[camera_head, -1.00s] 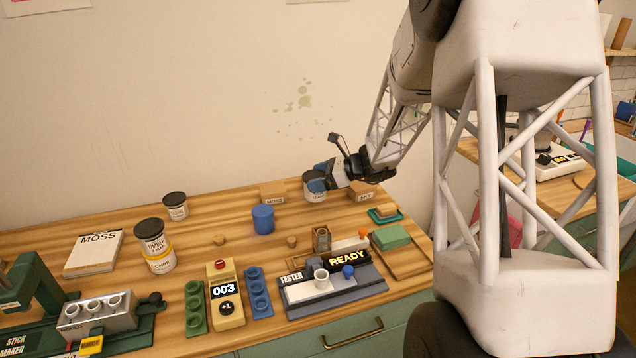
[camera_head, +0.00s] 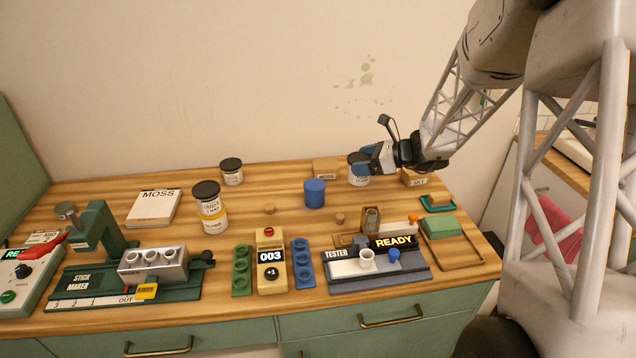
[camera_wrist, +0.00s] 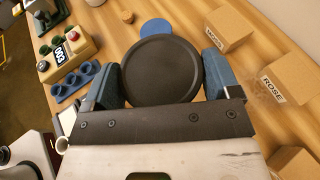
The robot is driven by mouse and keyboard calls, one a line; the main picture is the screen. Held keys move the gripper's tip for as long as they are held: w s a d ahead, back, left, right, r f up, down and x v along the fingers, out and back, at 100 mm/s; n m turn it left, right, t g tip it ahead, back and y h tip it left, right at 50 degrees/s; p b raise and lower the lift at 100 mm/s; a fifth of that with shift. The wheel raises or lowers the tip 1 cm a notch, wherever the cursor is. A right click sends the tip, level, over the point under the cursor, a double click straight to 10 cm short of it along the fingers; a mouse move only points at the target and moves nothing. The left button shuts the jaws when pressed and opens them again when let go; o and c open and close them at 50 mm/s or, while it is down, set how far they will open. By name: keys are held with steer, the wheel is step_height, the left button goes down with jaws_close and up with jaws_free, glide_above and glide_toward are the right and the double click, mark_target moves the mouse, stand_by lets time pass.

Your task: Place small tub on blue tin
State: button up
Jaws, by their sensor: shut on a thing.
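My gripper (camera_head: 375,160) is shut on a white tub (camera_head: 358,181) with a dark lid, at the back right of the table. In the wrist view the round black lid (camera_wrist: 161,70) fills the space between the two blue fingers. I cannot tell whether the tub touches the table. The blue tin (camera_head: 314,194) is a plain upright cylinder on the table, left of and nearer than the held tub. Nothing stands on it. In the wrist view its blue top (camera_wrist: 157,27) shows partly behind the black lid.
A MOSS box (camera_head: 325,169) stands behind the blue tin, and another box (camera_head: 414,179) is by my gripper. Two stacked tubs (camera_head: 210,207) and a lone tub (camera_head: 231,173) stand left. Corks (camera_head: 340,218) and the tester (camera_head: 378,265) are in front. Bare wood surrounds the tin.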

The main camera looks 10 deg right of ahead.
steer(key=s+a+r, duration=0.1)
steer(key=s+a, duration=1)
steer(key=shift+r, duration=0.35)
steer(key=shift+a, duration=0.1)
glide_above(317, 184)
steer(key=shift+f, duration=0.75)
steer(key=shift+s+f, duration=0.1)
steer(key=shift+f, duration=1.65)
steer(key=shift+f, duration=0.15)
steer(key=o, duration=0.9)
